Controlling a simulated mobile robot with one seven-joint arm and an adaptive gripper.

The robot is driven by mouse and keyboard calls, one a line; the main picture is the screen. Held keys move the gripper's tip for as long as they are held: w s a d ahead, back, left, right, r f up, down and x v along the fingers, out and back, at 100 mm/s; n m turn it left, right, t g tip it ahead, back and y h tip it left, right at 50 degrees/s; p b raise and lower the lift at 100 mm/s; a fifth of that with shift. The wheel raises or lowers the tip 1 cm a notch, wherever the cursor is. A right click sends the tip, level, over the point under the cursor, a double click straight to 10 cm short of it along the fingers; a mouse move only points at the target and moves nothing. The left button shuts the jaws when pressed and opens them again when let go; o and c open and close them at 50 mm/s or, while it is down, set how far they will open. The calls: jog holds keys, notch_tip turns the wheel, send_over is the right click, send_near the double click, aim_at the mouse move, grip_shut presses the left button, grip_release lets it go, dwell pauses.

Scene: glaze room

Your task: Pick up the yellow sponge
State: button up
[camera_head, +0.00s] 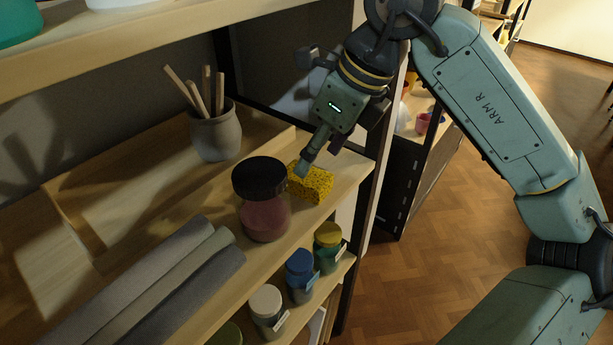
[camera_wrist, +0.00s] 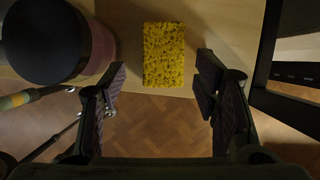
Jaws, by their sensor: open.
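The yellow sponge (camera_head: 312,183) lies on the wooden shelf near its front edge, at the right end. In the wrist view the sponge (camera_wrist: 164,55) is ahead of my gripper (camera_wrist: 162,92), between the lines of its two fingers and a little beyond the tips. My gripper (camera_head: 318,155) comes down from above right and is just above and behind the sponge in the head view. Its fingers are spread apart with nothing between them.
A jar with a black lid (camera_head: 262,200) stands close left of the sponge; it also shows in the wrist view (camera_wrist: 45,38). A grey pot with sticks (camera_head: 215,135) stands behind. Grey rolls (camera_head: 160,285) lie at left. Small jars (camera_head: 299,275) stand on the shelf below. A dark post (camera_wrist: 268,50) is at right.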

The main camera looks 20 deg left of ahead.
aim_at(308, 175)
jog(key=p+x, duration=0.1)
jog(key=x, duration=0.4)
jog(key=shift+w+r+p, duration=0.1)
jog(key=shift+w+p, duration=0.1)
jog(key=shift+p, duration=0.15)
jog(key=shift+a+f, duration=0.2)
jog(key=shift+f, duration=0.2)
jog(key=shift+f+b, duration=0.25)
jog(key=shift+b, duration=0.3)
jog(key=c, duration=0.7)
